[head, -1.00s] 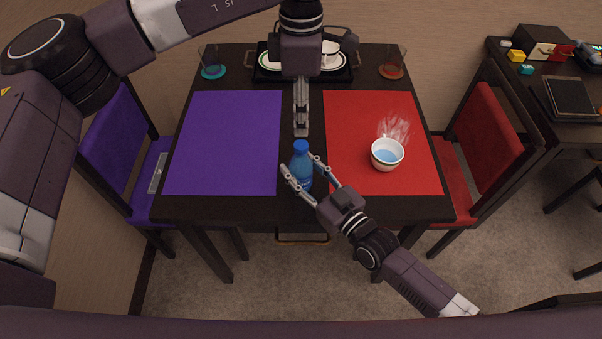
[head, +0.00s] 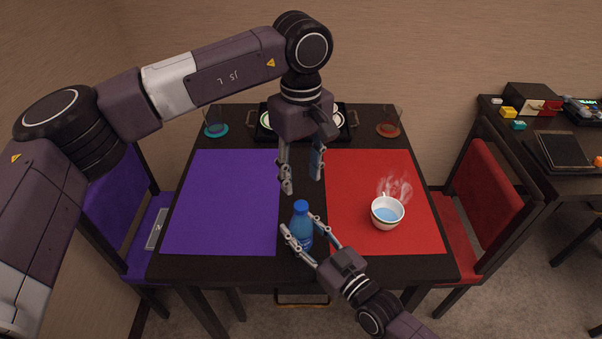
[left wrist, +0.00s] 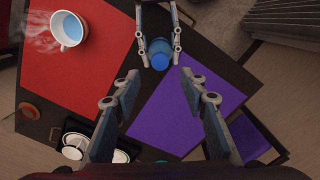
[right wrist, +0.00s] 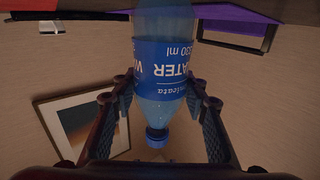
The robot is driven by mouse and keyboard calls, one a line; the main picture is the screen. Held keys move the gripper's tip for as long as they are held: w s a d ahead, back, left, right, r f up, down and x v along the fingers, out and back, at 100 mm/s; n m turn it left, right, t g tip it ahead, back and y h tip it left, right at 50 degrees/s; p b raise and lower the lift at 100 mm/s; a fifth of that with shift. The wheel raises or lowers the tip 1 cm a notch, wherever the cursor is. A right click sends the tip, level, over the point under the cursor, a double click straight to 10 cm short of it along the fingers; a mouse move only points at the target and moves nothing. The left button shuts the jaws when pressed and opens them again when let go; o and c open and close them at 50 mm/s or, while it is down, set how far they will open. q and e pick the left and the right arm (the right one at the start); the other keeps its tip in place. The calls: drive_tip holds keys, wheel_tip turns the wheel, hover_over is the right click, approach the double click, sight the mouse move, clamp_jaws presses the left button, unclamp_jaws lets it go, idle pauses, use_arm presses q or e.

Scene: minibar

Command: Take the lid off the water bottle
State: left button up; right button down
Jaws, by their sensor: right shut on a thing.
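The blue water bottle (head: 302,222) stands upright near the front middle of the table, its blue lid (head: 301,206) on top. My right gripper (head: 298,224) is shut on the bottle's body from the front right. In the right wrist view the bottle (right wrist: 162,85) is between the fingers at its label, and the lid (right wrist: 157,137) is free of them. My left gripper (head: 302,184) is open and empty, pointing down above and behind the bottle. In the left wrist view the lid (left wrist: 158,61) lies just beyond the open left fingertips (left wrist: 160,75).
A purple mat (head: 220,205) lies left and a red mat (head: 350,175) right. A steaming cup (head: 387,213) stands on the red mat. A tray (head: 352,120) with dishes is at the back, between two glasses on a teal coaster (head: 215,131) and a red coaster (head: 388,131).

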sight(301, 205)
use_arm(q)
drive_tip(key=m, duration=0.6)
drive_tip(key=shift+m, duration=0.4)
drive_tip(key=shift+f, duration=4)
drive_tip(key=shift+c, duration=0.3)
clamp_jaws()
